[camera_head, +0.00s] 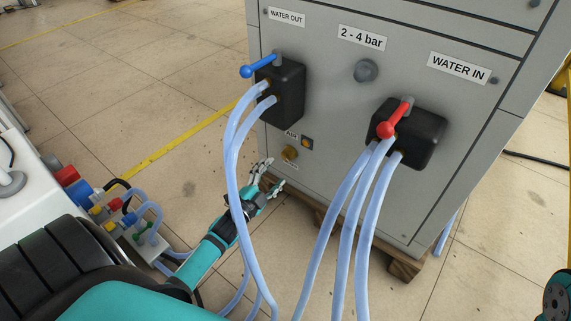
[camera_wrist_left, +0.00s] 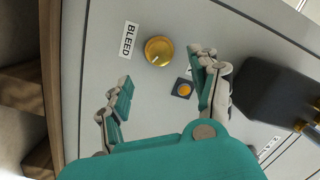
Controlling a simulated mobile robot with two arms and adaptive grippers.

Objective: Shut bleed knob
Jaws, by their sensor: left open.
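The bleed knob is a round brass-yellow knob (camera_head: 290,153) low on the grey cabinet front. In the left wrist view the knob (camera_wrist_left: 158,51) sits beside a white BLEED label (camera_wrist_left: 128,41). My left gripper (camera_head: 272,174) is open and empty, just left of and below the knob in the head view. In the left wrist view its two fingers (camera_wrist_left: 158,82) are spread, with the knob ahead of the gap between them. No contact with the knob shows.
A small square fitting with an orange centre (camera_head: 307,143) is next to the knob. Light-blue hoses (camera_head: 236,175) from the blue-handled valve (camera_head: 262,66) pass near my left gripper. More hoses hang from the red-handled valve (camera_head: 395,118). A wooden pallet (camera_head: 405,267) is under the cabinet.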

